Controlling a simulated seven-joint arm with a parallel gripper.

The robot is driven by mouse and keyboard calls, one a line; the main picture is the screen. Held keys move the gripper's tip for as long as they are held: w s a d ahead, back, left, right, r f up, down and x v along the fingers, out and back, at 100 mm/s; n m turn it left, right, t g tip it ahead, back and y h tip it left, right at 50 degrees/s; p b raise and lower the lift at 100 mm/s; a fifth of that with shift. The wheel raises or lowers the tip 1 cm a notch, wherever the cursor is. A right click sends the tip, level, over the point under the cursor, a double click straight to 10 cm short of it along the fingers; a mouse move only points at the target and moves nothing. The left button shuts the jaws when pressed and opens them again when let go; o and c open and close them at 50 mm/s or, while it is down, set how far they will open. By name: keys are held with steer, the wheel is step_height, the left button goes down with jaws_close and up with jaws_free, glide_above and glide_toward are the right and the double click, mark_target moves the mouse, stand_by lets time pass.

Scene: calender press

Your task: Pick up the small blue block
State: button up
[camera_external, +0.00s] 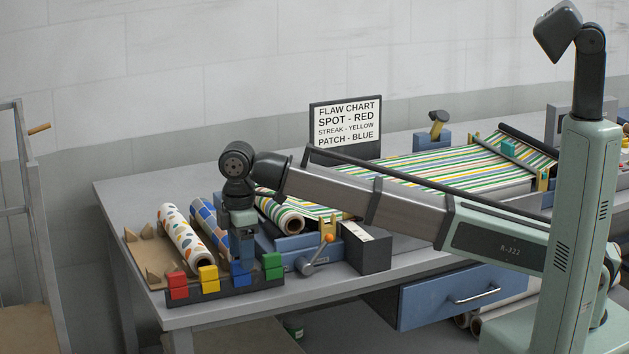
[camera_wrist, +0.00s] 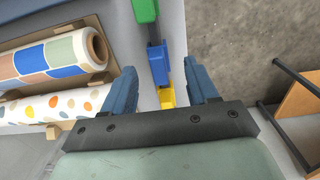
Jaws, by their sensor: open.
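The small blue block (camera_external: 241,280) sits in a dark rack (camera_external: 225,293) at the front left of the table, between a yellow block (camera_external: 208,279) and a green block (camera_external: 272,266). My gripper (camera_external: 242,258) points down just above the blue block, its blue fingers overlapping the block's top in the external view. In the wrist view, my gripper (camera_wrist: 161,68) is open, with the blue block (camera_wrist: 160,64) showing between the fingertips and apart from both. The yellow block (camera_wrist: 167,97) shows closer to the palm, and the green block (camera_wrist: 146,10) at the top edge.
A red block (camera_external: 177,286) stands at the rack's left end. Patterned rolls (camera_external: 184,236) lie on a wooden cradle behind the rack. A lever with an orange knob (camera_external: 328,238) and a sign (camera_external: 345,124) are farther right.

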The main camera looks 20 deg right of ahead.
mark_target(242, 273)
step_height(242, 273, down, 5)
steer(key=shift+w+r, duration=0.1)
stand_by(0.3)
jaws_close()
stand_by(0.4)
